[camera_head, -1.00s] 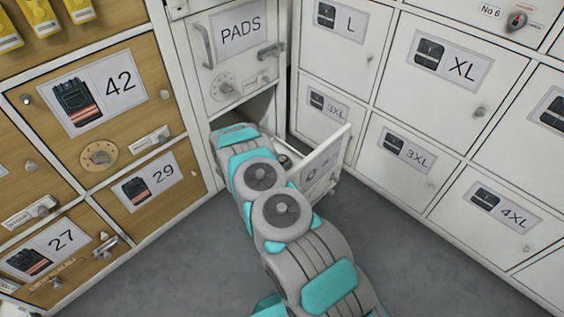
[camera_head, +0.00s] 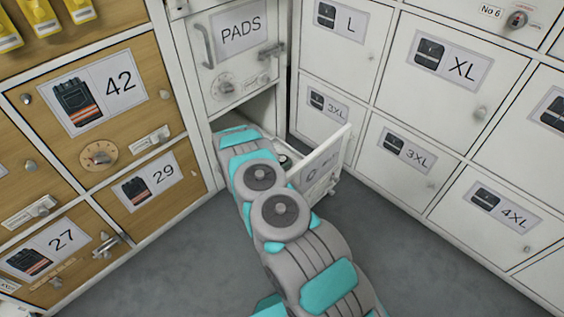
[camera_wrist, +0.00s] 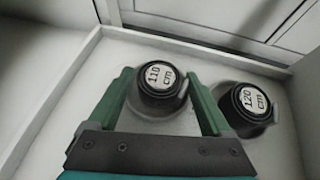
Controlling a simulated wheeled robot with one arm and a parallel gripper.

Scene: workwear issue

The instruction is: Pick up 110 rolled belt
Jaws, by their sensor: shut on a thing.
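The 110 rolled belt (camera_wrist: 160,82) is a black coil with a round white "110 cm" label, upright in an open white drawer (camera_wrist: 62,95). My gripper (camera_wrist: 162,92) has its green fingers on either side of the belt and is shut on it. A second black roll, the 120 cm belt (camera_wrist: 248,105), stands just right of the right finger. In the head view my arm reaches into the drawer (camera_head: 322,163) below the PADS door, hiding the gripper and most of the drawer's inside.
The PADS locker (camera_head: 237,60) is right above the open drawer. Wooden lockers (camera_head: 95,95) stand to the left, white lockers marked L to 4XL (camera_head: 455,65) to the right. The grey floor (camera_head: 400,260) in front is clear.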

